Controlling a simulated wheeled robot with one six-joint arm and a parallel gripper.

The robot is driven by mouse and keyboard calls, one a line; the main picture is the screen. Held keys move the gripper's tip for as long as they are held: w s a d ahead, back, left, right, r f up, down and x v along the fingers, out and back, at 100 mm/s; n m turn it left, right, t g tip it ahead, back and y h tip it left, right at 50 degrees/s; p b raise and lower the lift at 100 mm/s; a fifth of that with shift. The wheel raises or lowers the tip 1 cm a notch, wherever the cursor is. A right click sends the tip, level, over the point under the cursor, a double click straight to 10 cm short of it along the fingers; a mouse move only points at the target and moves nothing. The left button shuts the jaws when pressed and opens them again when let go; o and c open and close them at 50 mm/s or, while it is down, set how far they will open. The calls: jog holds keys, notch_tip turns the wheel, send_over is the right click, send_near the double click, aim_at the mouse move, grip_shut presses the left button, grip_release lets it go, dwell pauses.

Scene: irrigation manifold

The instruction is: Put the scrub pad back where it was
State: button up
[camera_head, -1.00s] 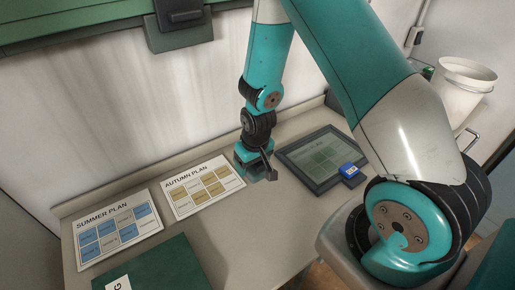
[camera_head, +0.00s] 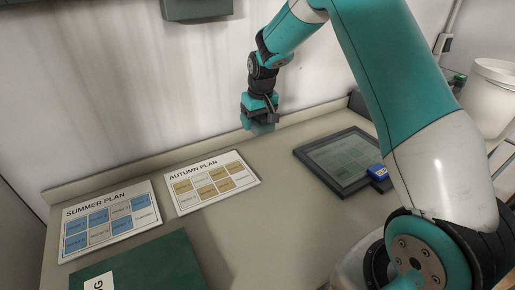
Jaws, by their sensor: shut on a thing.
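My gripper (camera_head: 260,114) is shut on a small green scrub pad (camera_head: 259,127), of which the lower part shows below the jaws. It hangs near the wall at the back of the counter, behind and right of the Autumn Plan card and left of the dark tablet. The jaws hide the pad's upper part. I cannot tell exactly how high the pad is above the counter (camera_head: 265,222).
The Summer Plan card (camera_head: 111,221) and Autumn Plan card (camera_head: 211,183) lie on the left. A dark green box or folder (camera_head: 150,272) is at the front. A framed tablet (camera_head: 340,159) with a blue block (camera_head: 378,172) is right. A white bucket (camera_head: 489,97) stands far right.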

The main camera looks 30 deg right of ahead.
aim_at(257, 153)
notch_tip(257, 153, down, 10)
jog(key=shift+f, duration=0.15)
dwell(0.3)
jog(key=shift+f, duration=0.15)
jog(key=o, duration=1.2)
